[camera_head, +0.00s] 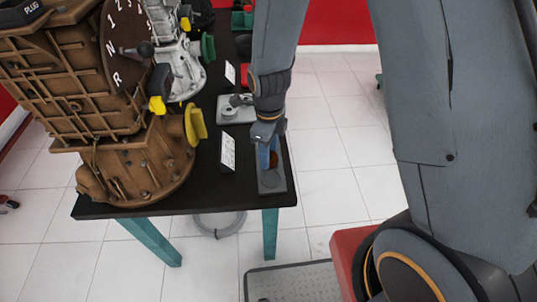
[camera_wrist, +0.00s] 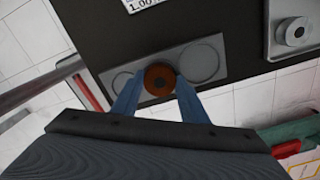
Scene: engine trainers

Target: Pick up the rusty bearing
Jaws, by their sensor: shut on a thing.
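The rusty bearing (camera_wrist: 159,79) is a small orange-brown ring with a dark centre. In the wrist view it sits between the two blue fingers of my gripper (camera_wrist: 158,90), which are shut on it. Below it is a grey plate (camera_wrist: 224,50) with two round recesses, and the bearing shows between them. I cannot tell whether the bearing touches the plate. In the head view my gripper (camera_head: 268,157) points down over the plate (camera_head: 272,183) at the right front corner of the black table, and a little of the bearing (camera_head: 273,160) shows beside the fingers.
A second grey plate with a round metal part (camera_wrist: 294,31) lies nearby. A large brown gearbox (camera_head: 75,75) fills the table's left side, with yellow parts (camera_head: 195,124) jutting right. White label cards (camera_head: 228,153) stand close to my gripper.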

